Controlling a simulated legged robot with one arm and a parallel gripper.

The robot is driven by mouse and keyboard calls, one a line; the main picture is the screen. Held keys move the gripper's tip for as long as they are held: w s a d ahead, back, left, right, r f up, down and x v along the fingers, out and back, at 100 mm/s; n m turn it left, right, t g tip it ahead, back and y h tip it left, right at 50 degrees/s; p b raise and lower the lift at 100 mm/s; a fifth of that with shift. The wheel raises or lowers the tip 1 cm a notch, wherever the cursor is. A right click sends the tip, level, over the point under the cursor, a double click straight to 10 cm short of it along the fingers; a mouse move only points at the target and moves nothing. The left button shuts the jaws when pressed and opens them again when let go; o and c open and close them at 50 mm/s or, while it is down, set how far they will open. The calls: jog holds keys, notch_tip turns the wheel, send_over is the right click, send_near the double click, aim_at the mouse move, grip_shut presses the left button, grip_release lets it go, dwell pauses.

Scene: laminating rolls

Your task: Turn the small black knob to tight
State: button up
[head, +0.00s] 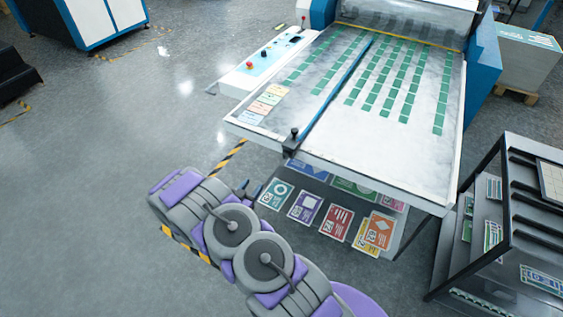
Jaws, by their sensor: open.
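The small black knob (295,132) stands upright on a dark clamp block (292,145) at the near edge of the white table. The block sits at the near end of a long blue bar (335,92). Whether the knob is tight or loose cannot be told from here. My gripper (249,189) shows only as small dark fingertips past my arm, below and left of the knob. It is open and apart from the knob. The rest of my gripper is hidden behind my arm.
The white table (415,170) of the laminating machine carries rows of green cards. A control panel (268,60) with a red button runs along its left side. Colourful cards (306,205) lie below the near edge. A black rack (505,215) stands right.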

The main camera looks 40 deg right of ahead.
jog(key=s+d+h, duration=0.1)
jog(key=s+h, duration=0.1)
jog(key=s, duration=0.1)
jog(key=b, duration=0.4)
send_near(285, 158)
jog(key=x, duration=0.8)
jog(key=shift+w+d, duration=0.1)
jog(key=shift+w, duration=0.05)
grip_shut()
